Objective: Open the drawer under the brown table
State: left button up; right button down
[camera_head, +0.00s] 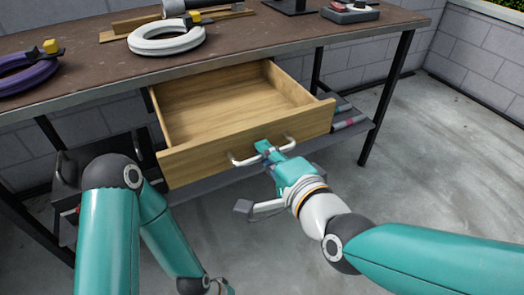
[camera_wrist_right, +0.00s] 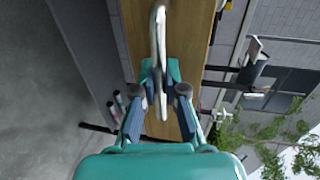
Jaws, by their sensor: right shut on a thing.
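The wooden drawer (camera_head: 232,105) under the brown table (camera_head: 290,38) stands pulled well out, and the inside that shows is empty. Its front panel (camera_head: 190,163) carries a metal bar handle (camera_head: 240,161). My right gripper (camera_head: 268,150) is at the middle of this handle, shut on it. In the right wrist view the handle (camera_wrist_right: 158,35) runs down between the fingers of the right gripper (camera_wrist_right: 160,92), with the wooden drawer front (camera_wrist_right: 195,50) behind. My left arm bends down at the lower left; its gripper is out of the picture.
A white ring (camera_head: 166,48), a purple ring (camera_head: 25,78) and a grey device (camera_head: 350,13) lie on the tabletop. The concrete floor (camera_head: 450,160) at the right is clear.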

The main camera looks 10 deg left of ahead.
jog(key=c, duration=1.3)
grip_release()
jog(key=shift+f, duration=0.25)
jog(key=shift+o, duration=0.5)
jog(key=shift+r, duration=0.15)
jog(key=v, duration=1.2)
